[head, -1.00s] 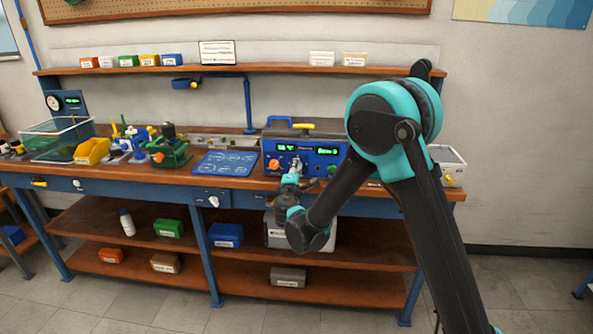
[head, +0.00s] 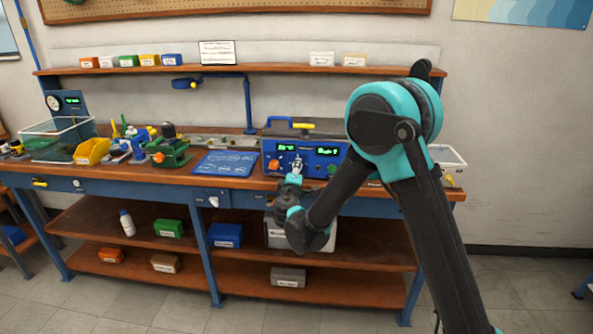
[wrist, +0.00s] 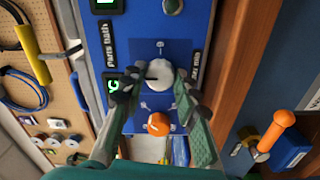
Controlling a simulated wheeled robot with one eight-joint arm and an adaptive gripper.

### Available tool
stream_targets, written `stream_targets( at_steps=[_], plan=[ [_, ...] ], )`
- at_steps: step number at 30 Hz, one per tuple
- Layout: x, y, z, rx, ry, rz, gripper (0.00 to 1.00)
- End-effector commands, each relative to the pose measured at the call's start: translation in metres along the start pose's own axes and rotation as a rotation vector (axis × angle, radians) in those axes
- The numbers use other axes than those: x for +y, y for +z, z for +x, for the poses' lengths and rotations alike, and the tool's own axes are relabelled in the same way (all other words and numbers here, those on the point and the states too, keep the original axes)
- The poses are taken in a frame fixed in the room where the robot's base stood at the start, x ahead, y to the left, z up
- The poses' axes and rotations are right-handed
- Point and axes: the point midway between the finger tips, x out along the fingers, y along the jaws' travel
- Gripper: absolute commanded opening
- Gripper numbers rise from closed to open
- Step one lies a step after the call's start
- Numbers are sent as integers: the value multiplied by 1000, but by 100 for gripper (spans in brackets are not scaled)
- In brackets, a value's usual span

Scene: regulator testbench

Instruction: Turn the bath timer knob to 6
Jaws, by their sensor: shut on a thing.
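The bath timer knob (wrist: 161,74) is a pale round knob on the blue front panel (wrist: 140,33) of the bath unit. A dark pointer line on it runs toward the left in the wrist view. Small white dial marks surround it, too small to read. My gripper (wrist: 158,82) has one finger on each side of the knob and is shut on it.
An orange knob (wrist: 158,123) sits close beside the gripped knob, between my fingers in the wrist view; it is left of my gripper in the head view (head: 273,164). A green button (head: 332,169) is to the right. A blue mat (head: 225,163) lies left of the unit.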

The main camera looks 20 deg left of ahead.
Motion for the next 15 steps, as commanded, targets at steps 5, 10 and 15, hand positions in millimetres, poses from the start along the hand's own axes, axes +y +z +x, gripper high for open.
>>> stream_targets(
  at_steps=[5,10,15],
  plan=[
    [-1,1,-1,-1,-2,1,31],
    [0,1,-1,-1,-1,0,51],
    [0,0,0,-1,-1,0,51]
  ],
)
